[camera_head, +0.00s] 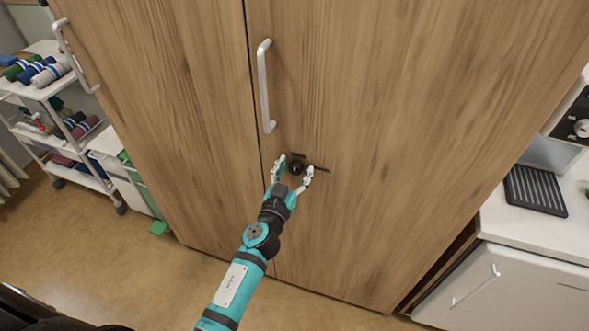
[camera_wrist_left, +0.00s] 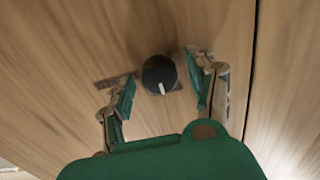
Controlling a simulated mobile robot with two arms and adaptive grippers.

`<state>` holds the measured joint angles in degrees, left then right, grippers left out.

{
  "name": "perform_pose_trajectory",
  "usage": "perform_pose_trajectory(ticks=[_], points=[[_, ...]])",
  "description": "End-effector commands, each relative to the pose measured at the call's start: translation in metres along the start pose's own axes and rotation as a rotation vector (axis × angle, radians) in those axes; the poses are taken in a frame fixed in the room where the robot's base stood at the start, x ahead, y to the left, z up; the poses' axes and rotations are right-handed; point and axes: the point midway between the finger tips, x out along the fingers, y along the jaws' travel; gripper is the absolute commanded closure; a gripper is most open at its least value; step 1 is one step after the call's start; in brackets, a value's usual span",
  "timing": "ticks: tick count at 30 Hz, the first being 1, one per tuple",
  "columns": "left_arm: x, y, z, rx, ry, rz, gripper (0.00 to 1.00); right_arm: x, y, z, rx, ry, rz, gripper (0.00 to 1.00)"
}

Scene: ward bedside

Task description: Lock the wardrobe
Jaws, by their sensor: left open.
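The wooden wardrobe (camera_head: 400,110) fills the middle of the head view, its two doors meeting at a vertical seam. A round black lock knob (camera_head: 296,167) sits on the right door, on a dark plate near the seam and below the silver handle (camera_head: 265,85). In the left wrist view the knob (camera_wrist_left: 159,75) shows a pale pointer mark. My left gripper (camera_head: 291,168) is open, with one finger on each side of the knob. In the wrist view its fingers (camera_wrist_left: 161,85) stand apart from the knob with gaps on both sides. My right gripper is not in view.
A white trolley (camera_head: 45,93) with rolled bandages stands to the left of the wardrobe. A white counter (camera_head: 535,228) with a dark ribbed tray (camera_head: 535,190) stands to the right. The door face around the knob is clear.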

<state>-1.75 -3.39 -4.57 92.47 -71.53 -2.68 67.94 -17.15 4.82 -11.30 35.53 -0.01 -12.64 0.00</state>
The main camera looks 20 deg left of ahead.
Motion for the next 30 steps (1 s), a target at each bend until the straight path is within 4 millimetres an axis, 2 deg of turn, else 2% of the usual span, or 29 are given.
perform_pose_trajectory(ticks=[6, 7, 19, 30], points=[[0.0004, -0.0001, 0.0, -0.001, 0.0, 0.0, 0.42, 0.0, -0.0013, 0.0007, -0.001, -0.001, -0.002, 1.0], [0.0003, -0.0001, 0.0, -0.001, 0.0, 0.0, 0.44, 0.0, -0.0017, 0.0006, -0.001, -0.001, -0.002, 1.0], [0.0, 0.0, 0.0, -0.001, 0.0, 0.0, 0.96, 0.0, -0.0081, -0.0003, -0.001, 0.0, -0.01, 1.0], [0.0, 0.0002, 0.0003, 0.066, 0.0, 0.0, 0.97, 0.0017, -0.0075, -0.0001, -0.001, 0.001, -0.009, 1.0]])
